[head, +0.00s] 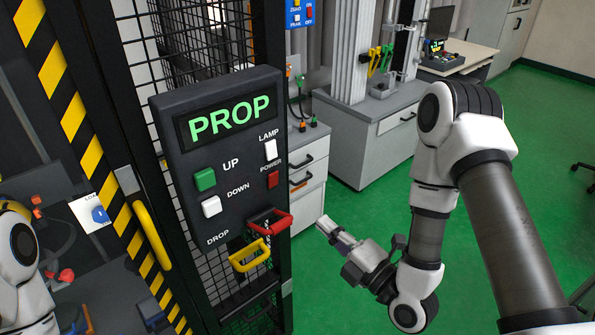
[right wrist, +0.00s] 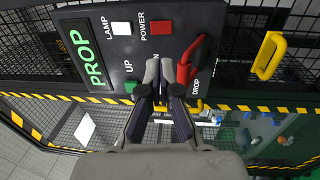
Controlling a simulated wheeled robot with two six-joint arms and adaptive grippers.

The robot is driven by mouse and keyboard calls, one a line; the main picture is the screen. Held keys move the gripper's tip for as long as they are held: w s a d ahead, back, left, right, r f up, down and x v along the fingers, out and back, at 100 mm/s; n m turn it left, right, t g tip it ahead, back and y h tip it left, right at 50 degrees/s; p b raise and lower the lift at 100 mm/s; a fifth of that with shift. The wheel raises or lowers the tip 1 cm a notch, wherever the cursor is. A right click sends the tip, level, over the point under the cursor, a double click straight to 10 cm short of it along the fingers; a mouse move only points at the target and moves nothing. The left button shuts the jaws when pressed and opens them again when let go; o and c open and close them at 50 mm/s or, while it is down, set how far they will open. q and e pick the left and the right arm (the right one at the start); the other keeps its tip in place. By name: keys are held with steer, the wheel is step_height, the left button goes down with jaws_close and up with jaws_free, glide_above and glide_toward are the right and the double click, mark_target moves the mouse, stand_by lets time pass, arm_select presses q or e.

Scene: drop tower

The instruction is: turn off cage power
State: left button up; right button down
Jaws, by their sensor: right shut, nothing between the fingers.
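The dark control panel (head: 225,130) hangs on the cage, its display (head: 229,118) reading PROP in green. The red POWER switch (head: 273,179) sits below the white LAMP switch (head: 271,149). In the right wrist view the POWER switch (right wrist: 161,27) is in plain sight beyond the fingertips. My right gripper (head: 324,224) is shut and empty, to the right of the panel and apart from it. It also shows in the right wrist view (right wrist: 158,70), its fingers covering the DOWN button. My left arm shows at the left edge; its gripper is out of view.
The panel also has a green UP button (head: 205,179), a white DOWN button (head: 211,206), a red DROP cover (head: 270,221) and a yellow loop (head: 249,256) below. A yellow handle (head: 152,236) is on the cage at left. Grey cabinets (head: 350,150) stand behind; green floor is clear.

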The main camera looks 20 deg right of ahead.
steer(key=b, duration=0.6)
glide_toward(275, 176)
steer(key=p+x, duration=0.3)
steer(key=x, duration=0.3)
steer(key=shift+a+r, duration=0.1)
steer(key=shift+w+a+p, duration=0.15)
steer(key=shift+w+p, duration=0.15)
steer(key=shift+w, duration=0.25)
